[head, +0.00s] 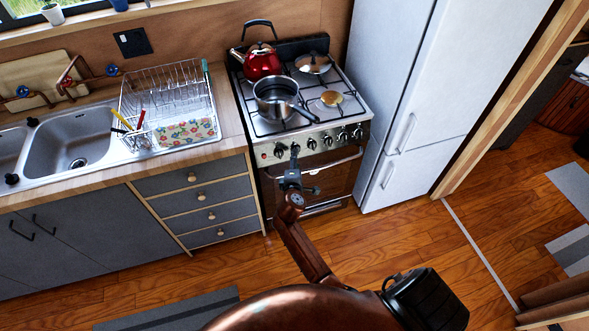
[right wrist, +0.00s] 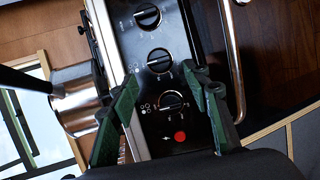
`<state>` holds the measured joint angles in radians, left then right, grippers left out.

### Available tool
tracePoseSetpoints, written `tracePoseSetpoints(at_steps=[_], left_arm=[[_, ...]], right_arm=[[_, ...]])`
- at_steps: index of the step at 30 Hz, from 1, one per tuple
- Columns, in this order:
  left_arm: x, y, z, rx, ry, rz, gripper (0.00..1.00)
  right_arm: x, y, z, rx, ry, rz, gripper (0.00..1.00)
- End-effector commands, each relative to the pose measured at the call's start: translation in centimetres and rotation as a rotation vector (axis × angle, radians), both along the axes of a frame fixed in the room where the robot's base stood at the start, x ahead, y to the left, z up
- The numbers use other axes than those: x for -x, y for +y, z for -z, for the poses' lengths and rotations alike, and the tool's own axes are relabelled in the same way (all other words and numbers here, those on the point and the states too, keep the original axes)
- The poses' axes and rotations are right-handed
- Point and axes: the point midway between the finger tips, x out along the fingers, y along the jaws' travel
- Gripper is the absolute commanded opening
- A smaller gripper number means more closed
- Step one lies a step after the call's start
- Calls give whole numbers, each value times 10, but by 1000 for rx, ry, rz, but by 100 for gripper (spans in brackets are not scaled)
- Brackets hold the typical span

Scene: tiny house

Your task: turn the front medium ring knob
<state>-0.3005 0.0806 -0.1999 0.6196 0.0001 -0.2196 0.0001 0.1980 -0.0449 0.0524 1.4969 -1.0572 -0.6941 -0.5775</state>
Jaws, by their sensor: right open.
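The stove's front panel (head: 320,143) carries a row of black knobs; it also shows in the right wrist view. That view shows three knobs: a far one (right wrist: 148,17), a middle one (right wrist: 159,60) and a near one (right wrist: 172,102) beside a red button (right wrist: 180,137). Ring markings are too small to tell which is the front medium knob. My right gripper (head: 293,166) is in front of the panel's left part. In the wrist view its green fingers (right wrist: 160,76) are open and empty, spread to either side of the near and middle knobs. Contact cannot be told. My left gripper is not in view.
A steel pot (head: 274,92) stands on the front-left burner, its handle pointing right above the panel. A red kettle (head: 261,63) stands behind it. The oven handle (head: 335,161) runs below the knobs. Drawers (head: 200,200) stand left, a fridge (head: 440,80) right.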

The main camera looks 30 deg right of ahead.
Motion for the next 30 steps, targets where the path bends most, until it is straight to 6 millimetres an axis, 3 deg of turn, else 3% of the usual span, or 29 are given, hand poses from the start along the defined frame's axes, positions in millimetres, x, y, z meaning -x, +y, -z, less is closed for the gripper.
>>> tracePoseSetpoints(at_steps=[6,12,30], left_arm=[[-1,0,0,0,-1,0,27],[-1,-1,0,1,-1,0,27],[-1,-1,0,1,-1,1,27]], right_arm=[[34,23,-12,-2,0,1,44],[50,34,-18,-1,0,0,44],[52,36,-19,-1,1,-1,44]])
